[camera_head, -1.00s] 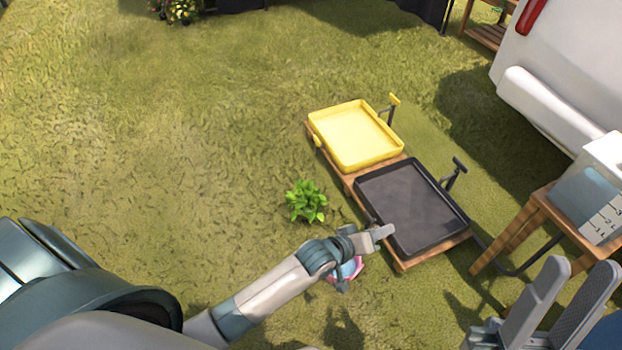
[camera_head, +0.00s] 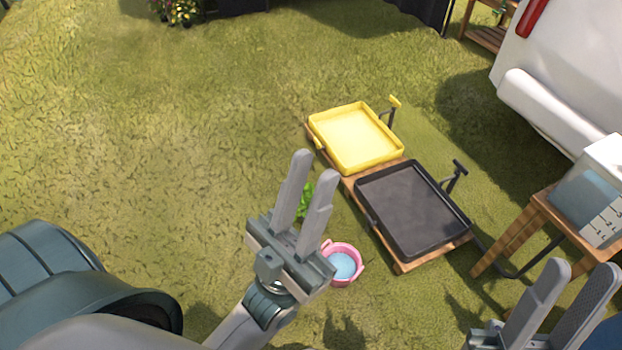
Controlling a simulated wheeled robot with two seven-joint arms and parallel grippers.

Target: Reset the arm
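My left gripper (camera_head: 307,178) is in the lower middle of the head view, with its two grey fingers pointing up and apart.
A yellow tray (camera_head: 322,121) and a black tray (camera_head: 457,234) sit on a low wooden stand (camera_head: 402,267). A wooden stool (camera_head: 522,220) with a white-and-blue container (camera_head: 592,195) is at the right. A white vehicle (camera_head: 560,60) is behind. The grass at left is open.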

